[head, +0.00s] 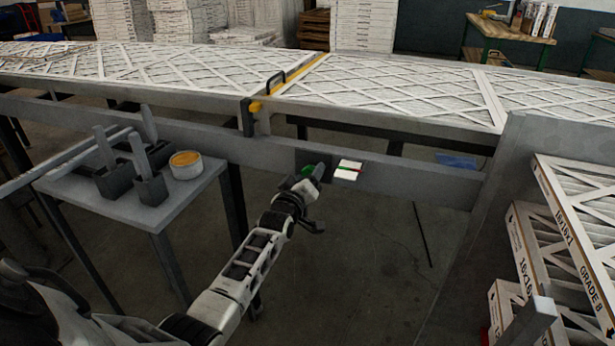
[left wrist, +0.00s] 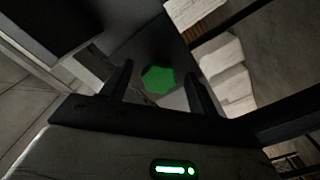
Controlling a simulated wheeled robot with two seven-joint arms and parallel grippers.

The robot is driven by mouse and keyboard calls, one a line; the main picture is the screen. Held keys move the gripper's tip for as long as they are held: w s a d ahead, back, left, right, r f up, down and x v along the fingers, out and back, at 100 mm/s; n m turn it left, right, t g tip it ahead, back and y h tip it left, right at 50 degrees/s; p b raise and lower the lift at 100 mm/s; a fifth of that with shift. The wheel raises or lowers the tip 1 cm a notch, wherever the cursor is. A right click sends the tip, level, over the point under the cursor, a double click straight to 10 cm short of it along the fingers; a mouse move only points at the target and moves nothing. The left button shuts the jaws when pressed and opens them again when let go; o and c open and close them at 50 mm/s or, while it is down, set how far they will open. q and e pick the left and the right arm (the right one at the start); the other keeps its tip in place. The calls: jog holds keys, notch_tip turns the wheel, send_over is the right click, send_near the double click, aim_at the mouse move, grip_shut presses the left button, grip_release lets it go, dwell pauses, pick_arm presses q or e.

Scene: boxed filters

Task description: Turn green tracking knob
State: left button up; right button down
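The green tracking knob (head: 307,170) is on a dark plate on the side rail of the long conveyor, partly hidden by my left gripper. In the left wrist view the knob (left wrist: 158,79) is a green, many-sided disc between and beyond the two fingers. My left gripper (head: 310,190) is right in front of the knob. The left wrist view shows its fingers (left wrist: 158,85) apart, one on each side of the knob's outline. I cannot tell whether they touch it. My right gripper is not in view.
A white label with red and green marks (head: 348,170) is right of the knob. A grey side table (head: 150,215) with dark holders and an orange-topped can (head: 186,164) stands left. Boxed filters (head: 560,250) are stacked at right. The conveyor rail (head: 430,183) runs across.

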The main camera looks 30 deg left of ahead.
pick_arm(q)
jog(key=shift+s, duration=0.1)
jog(key=p+v, duration=0.1)
jog(key=v, duration=1.4)
jog(key=shift+s+d, duration=0.2)
jog(key=shift+s, duration=0.15)
jog(key=s+d+f+m+g+h, duration=0.3)
jog(key=s+d+f+m, duration=0.3)
jog(key=s+d, duration=0.3)
jog(key=s+d+f+m+g+h, duration=0.4)
jog(key=s+d+f+m, duration=0.2)
jog(key=s+d, duration=0.3)
jog(key=d+m, duration=0.1)
jog(key=d, duration=0.2)
jog(key=shift+m, duration=0.3)
jog(key=shift+s, duration=0.1)
dwell(3.2)
